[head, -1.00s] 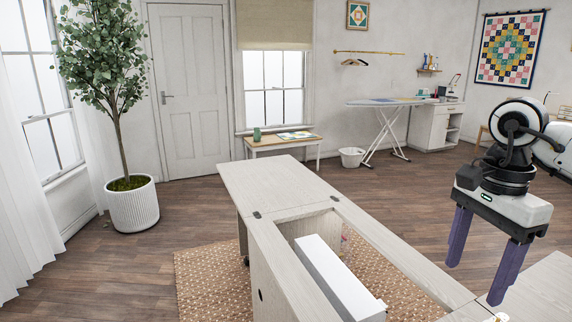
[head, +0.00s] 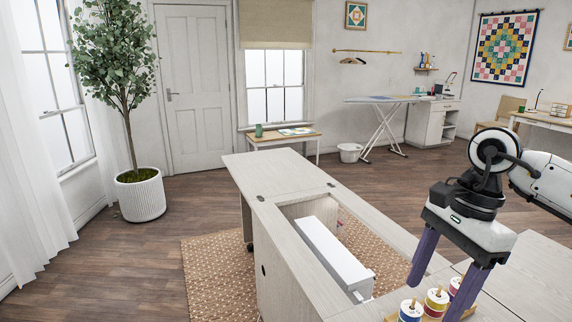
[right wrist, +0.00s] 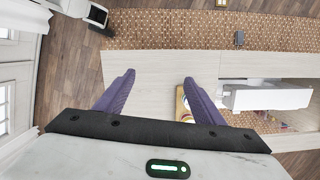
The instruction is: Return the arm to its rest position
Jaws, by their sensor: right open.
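My right gripper (head: 448,268) comes in from the right in the head view. Its two purple fingers are spread wide apart with nothing between them, and they point down above the right part of the sewing cabinet (head: 262,164). In the right wrist view the gripper (right wrist: 158,82) also shows open and empty over the pale cabinet top (right wrist: 150,68). A white sewing machine (head: 328,250) lies low in the cabinet's rectangular opening; part of it (right wrist: 268,97) shows in the right wrist view. My left gripper is in neither view.
A thread rack with several spools (head: 436,300) stands on the cabinet just below and beside the right fingers. A woven rug (head: 215,275) lies under the cabinet. A potted tree (head: 140,195) stands left.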

